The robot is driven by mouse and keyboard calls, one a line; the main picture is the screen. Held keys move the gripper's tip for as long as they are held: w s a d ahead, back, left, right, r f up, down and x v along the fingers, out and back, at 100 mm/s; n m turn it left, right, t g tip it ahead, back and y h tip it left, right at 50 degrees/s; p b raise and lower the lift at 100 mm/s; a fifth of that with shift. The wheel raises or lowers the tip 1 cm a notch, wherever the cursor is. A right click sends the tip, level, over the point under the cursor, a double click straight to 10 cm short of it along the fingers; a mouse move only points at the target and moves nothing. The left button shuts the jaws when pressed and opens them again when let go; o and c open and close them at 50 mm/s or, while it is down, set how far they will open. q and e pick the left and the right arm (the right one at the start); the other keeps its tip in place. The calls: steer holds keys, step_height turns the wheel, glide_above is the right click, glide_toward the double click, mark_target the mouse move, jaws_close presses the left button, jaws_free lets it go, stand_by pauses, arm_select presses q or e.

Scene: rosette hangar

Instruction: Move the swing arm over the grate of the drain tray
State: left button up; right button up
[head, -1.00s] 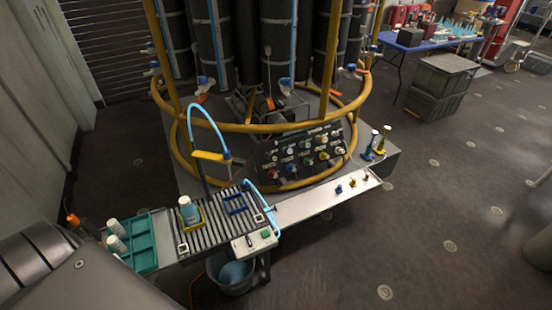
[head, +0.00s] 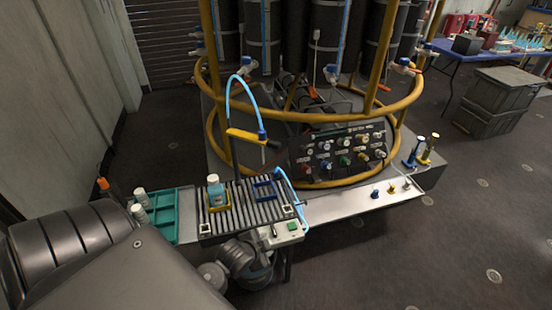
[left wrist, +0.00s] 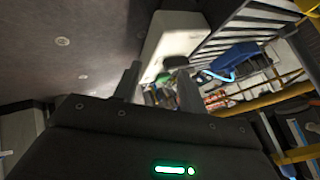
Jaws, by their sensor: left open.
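The swing arm (head: 246,135) is a yellow bar on a dark post at the back edge of the drain tray. It points right, with a blue hose arching above it and a nozzle at its end. In the picture its end lies beyond the back edge of the slatted grate (head: 240,218). A bottle (head: 216,191) in a yellow holder and a blue square frame (head: 264,190) are on the grate. My left gripper (left wrist: 157,72) is open and empty in the left wrist view, near the white control box (left wrist: 170,42). My right gripper is not in view.
The control box (head: 284,236) with a green button is at the tray's front right. A teal rack (head: 163,208) with white bottles stands left. Yellow rails (head: 300,117) and a knob panel (head: 340,150) are behind.

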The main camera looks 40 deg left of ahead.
arm_select(q)
steer(key=w+a+r+m+t+y, duration=0.1)
steer(key=w+a+r+m+t, duration=0.3)
steer(key=w+a+r, duration=0.4)
steer(key=m+t+y+b, duration=0.1)
steer(key=m+t+y, duration=0.1)
steer(key=m+t, duration=0.25)
glide_toward(272, 147)
steer(key=w, duration=0.2)
steer(key=shift+t, duration=0.35)
steer(key=p+x, duration=0.1)
steer(key=x, duration=0.9)
steer(key=shift+a+f, duration=0.2)
steer(key=shift+w+a, duration=0.1)
steer(key=shift+w, duration=0.3)
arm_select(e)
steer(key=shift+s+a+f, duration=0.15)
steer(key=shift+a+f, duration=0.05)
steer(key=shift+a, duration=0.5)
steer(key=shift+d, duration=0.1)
arm_select(q)
jaws_close()
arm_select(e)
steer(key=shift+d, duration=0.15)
